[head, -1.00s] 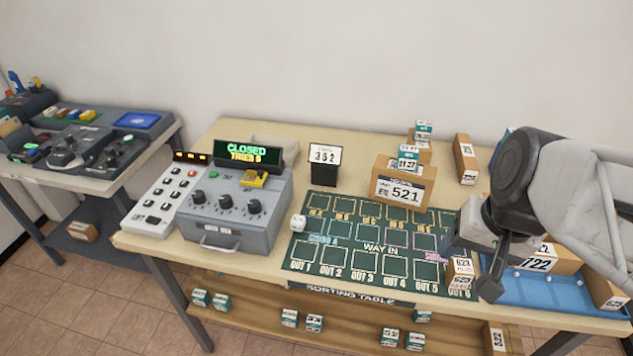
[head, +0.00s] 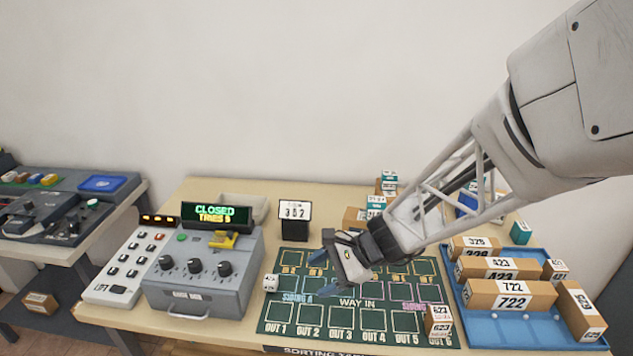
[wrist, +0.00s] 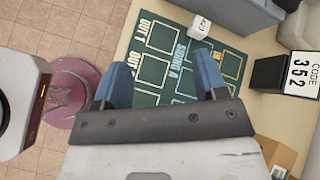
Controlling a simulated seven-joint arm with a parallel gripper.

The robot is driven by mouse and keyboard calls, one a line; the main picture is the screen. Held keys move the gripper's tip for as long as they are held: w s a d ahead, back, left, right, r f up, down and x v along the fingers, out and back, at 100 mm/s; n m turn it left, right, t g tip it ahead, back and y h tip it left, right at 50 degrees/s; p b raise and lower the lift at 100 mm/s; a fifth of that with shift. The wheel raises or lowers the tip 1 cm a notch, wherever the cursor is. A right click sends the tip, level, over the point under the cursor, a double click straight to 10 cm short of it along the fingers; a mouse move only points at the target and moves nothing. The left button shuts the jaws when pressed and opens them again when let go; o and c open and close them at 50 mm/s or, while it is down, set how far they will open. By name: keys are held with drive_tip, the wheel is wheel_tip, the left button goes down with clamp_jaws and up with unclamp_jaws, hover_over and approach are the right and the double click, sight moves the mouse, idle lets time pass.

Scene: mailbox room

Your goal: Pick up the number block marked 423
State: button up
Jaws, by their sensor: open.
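A brown carton labelled 423 (head: 500,266) lies in the blue tray (head: 480,331) at the right of the table, between cartons marked 328 (head: 474,244) and 722 (head: 511,295). A small white block (head: 270,283) stands at the left edge of the green sorting mat (head: 275,313). In the wrist view, this white block (wrist: 199,27) carries small print that may read 423, but it is blurred. My gripper (head: 317,270) is above the mat, right of the white block and far left of the tray. Its blue fingers (wrist: 160,62) are apart with nothing between them.
A grey control box (head: 205,270) with knobs and a CLOSED display stands left of the mat. A black code sign (head: 295,222) stands behind the mat. My arm hides part of the back right.

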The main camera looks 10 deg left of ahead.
sight(274, 279)
drive_tip(key=w+a+f+m+y, duration=0.1)
drive_tip(key=w+a+f+m, duration=0.1)
drive_tip(key=f, duration=0.1)
drive_tip(key=w+a+f+m+t+y, duration=0.1)
drive_tip(key=w+a+f+m, duration=0.1)
drive_tip(key=a+f, duration=0.1)
drive_tip(key=w+a+f+m+y, duration=0.1)
drive_tip(key=w+a+f+m, duration=0.1)
drive_tip(key=w+f+m, duration=0.1)
drive_tip(key=shift+a+t, duration=0.25)
drive_tip(key=shift+t, duration=0.15)
drive_tip(key=shift+r, duration=0.1)
drive_tip(key=shift+a, duration=0.1)
drive_tip(key=shift+x, duration=1.2)
drive_tip(key=shift+x, duration=2.65)
drive_tip(key=shift+s, duration=0.1)
drive_tip(key=c, duration=1)
